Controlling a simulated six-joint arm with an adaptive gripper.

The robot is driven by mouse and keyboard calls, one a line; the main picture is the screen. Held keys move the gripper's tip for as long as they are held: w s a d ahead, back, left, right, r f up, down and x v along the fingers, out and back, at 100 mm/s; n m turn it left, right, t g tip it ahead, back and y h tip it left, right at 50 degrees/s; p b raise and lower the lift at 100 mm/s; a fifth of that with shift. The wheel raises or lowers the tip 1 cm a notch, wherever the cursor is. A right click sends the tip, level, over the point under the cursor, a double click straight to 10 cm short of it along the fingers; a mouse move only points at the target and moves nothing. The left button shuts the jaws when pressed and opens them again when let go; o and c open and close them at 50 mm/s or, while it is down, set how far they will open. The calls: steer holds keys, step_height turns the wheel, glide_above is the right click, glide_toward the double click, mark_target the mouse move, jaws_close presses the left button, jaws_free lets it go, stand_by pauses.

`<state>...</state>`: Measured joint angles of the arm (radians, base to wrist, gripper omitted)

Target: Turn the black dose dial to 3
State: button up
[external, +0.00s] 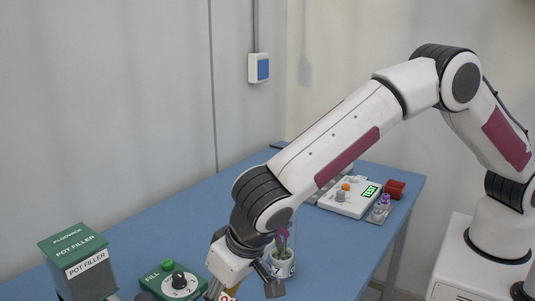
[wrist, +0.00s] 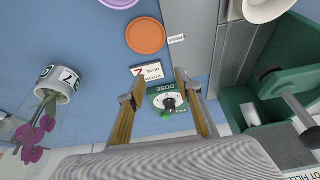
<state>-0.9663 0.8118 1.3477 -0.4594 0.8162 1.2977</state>
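The black dose dial (external: 178,279) sits on a white numbered disc on a small green box (external: 163,282) at the lower left of the external view. In the wrist view the dial (wrist: 168,103) lies between my fingers, nearer the right one, with the word DOSE on the box beside it. I cannot tell which number it points to. My gripper (wrist: 159,76) is open and empty, and no contact with the dial shows. In the external view my gripper is at the bottom edge, right of the dial box, with its fingertips partly cut off.
A green pot filler (external: 80,258) stands left of the dial box. A dose card (wrist: 146,72) and an orange disc (wrist: 145,36) lie near the dial. An orchid pot (external: 282,264) stands right of my gripper. A white device (external: 350,198) is farther back. The blue table's middle is clear.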

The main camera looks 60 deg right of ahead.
stand_by(0.4)
steer(key=shift+m+g, duration=0.4)
steer(key=shift+m, duration=0.4)
steer(key=w+d, duration=0.4)
steer(key=w, duration=0.1)
steer(key=w+d+r, duration=0.1)
steer(key=w+d, duration=0.1)
steer(key=w, duration=0.1)
steer(key=shift+w+d, duration=0.1)
steer(key=shift+d, duration=0.15)
steer(key=shift+w+d+r+n+y, duration=0.15)
steer(key=shift+w+d+n+y, duration=0.15)
steer(key=shift+w, duration=0.2)
steer(key=shift+w+d+r+n+y, duration=0.1)
steer(key=shift+w+d+r+n, duration=0.1)
steer(key=shift+w+n, duration=0.25)
steer(key=a+r+n+y, duration=0.1)
steer(key=n, duration=0.3)
steer(key=w+a+r+n+g+y, duration=0.1)
steer(key=r+n, duration=0.1)
steer(key=n, duration=0.3)
steer(key=a+r+n+g+y, duration=0.1)
steer(key=a+n, duration=0.1)
steer(key=n, duration=0.3)
steer(key=shift+w+r+y, duration=0.3)
steer(key=shift+f, duration=0.2)
